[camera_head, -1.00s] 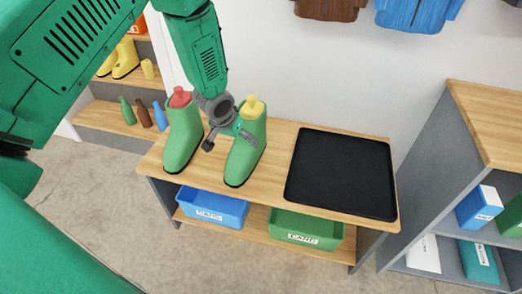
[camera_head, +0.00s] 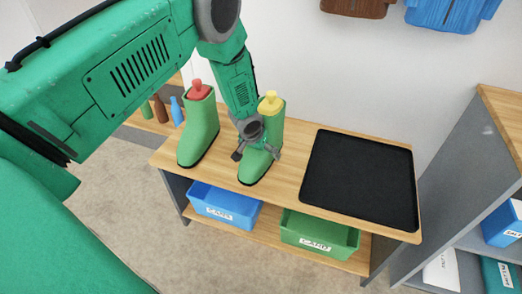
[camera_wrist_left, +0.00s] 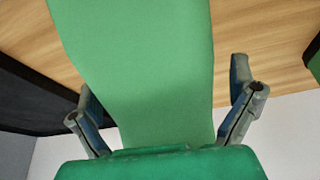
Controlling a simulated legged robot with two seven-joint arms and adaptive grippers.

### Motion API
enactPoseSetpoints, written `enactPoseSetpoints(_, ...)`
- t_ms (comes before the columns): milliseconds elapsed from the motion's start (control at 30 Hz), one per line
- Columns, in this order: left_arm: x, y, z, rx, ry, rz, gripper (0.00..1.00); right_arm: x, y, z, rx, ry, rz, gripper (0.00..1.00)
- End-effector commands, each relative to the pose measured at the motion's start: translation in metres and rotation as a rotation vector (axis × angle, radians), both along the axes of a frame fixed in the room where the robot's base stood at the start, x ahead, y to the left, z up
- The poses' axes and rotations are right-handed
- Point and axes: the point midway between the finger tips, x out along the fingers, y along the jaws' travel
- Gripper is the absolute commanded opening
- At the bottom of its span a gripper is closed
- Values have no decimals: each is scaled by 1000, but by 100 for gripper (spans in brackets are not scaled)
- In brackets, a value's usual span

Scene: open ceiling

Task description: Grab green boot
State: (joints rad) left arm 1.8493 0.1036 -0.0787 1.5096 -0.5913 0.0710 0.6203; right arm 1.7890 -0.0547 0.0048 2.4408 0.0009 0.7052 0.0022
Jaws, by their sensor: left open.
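Two green boots stand upright on the wooden table top (camera_head: 291,181). The left boot (camera_head: 199,131) has a red bottle (camera_head: 197,90) sticking out of its top. The right boot (camera_head: 255,166) has a yellow bottle (camera_head: 270,102) in its top. My left gripper (camera_head: 257,153) is open in front of the right boot, its fingers on either side of the shaft. In the left wrist view the boot (camera_wrist_left: 150,70) fills the space between the two open fingers (camera_wrist_left: 165,120). I cannot tell whether they touch it. My right gripper is not in view.
A black tray (camera_head: 360,178) lies on the table right of the boots. A blue bin (camera_head: 222,207) and a green bin (camera_head: 318,234) sit on the shelf below. A grey shelf unit (camera_head: 468,165) stands at the right.

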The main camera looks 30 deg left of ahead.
Motion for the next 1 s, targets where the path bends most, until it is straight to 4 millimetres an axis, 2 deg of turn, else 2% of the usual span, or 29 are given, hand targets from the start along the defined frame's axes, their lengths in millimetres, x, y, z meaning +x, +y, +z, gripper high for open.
enactPoseSetpoints(133,-1,0,0,2,2,1,100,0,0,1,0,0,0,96)
enactPoseSetpoints(300,-1,1,0,0,2,1,42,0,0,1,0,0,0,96)
enactPoseSetpoints(667,1,1,4,0,-2,1,41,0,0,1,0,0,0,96)
enactPoseSetpoints(767,1,1,15,0,-4,2,41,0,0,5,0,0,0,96)
enactPoseSetpoints(1000,1,0,63,-1,-5,1,41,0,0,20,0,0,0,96)
